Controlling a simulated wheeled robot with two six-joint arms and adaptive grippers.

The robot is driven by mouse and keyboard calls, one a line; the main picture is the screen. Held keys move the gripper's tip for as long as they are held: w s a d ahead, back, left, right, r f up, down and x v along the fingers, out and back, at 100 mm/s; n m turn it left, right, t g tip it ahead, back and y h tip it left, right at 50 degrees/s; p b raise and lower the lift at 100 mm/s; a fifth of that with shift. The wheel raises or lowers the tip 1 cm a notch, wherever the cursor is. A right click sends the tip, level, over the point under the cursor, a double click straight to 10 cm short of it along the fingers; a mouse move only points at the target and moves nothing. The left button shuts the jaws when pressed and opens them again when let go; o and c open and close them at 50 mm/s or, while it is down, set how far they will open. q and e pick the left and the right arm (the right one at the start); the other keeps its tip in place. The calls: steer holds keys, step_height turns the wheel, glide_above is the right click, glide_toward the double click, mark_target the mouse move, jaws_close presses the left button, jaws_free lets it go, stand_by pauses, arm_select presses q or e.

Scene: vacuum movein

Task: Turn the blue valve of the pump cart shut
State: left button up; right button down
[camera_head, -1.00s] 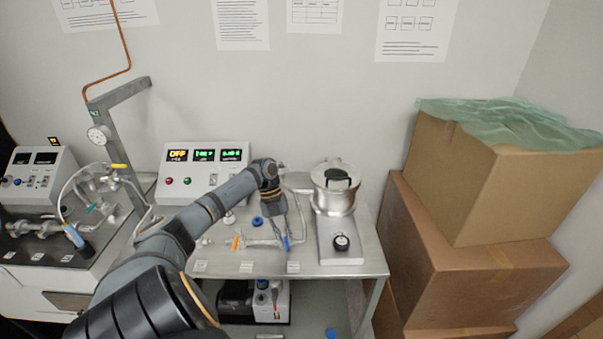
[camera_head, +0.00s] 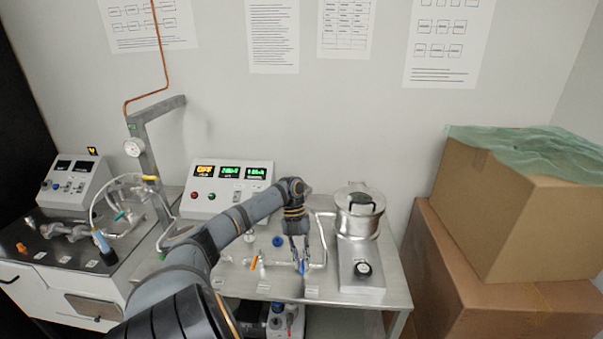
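The pump cart (camera_head: 395,287) is a grey metal table with glass tubing along its front. The blue valve handle (camera_head: 301,268) sits on this tubing, right of an orange valve handle (camera_head: 254,263). My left gripper (camera_head: 300,262) comes down from above with its fingertips at the blue handle and partly hides it. The fingers look slightly apart with blue between them, but I cannot tell whether they are closed on it. My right gripper is out of view.
A metal vessel (camera_head: 359,217) with a black handle stands right of the valve. A control box (camera_head: 228,187) is at the back of the cart. Stacked cardboard boxes (camera_head: 510,222) stand to the right. A second bench with glassware (camera_head: 70,262) is at the left.

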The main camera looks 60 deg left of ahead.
arm_select(q)
steer(key=o, duration=0.4)
steer(key=shift+c, duration=0.2)
steer(key=s+v, duration=0.1)
steer(key=v, duration=0.6)
steer(key=shift+w+r, duration=0.2)
steer(key=shift+w, duration=0.35)
steer(key=shift+a, duration=0.15)
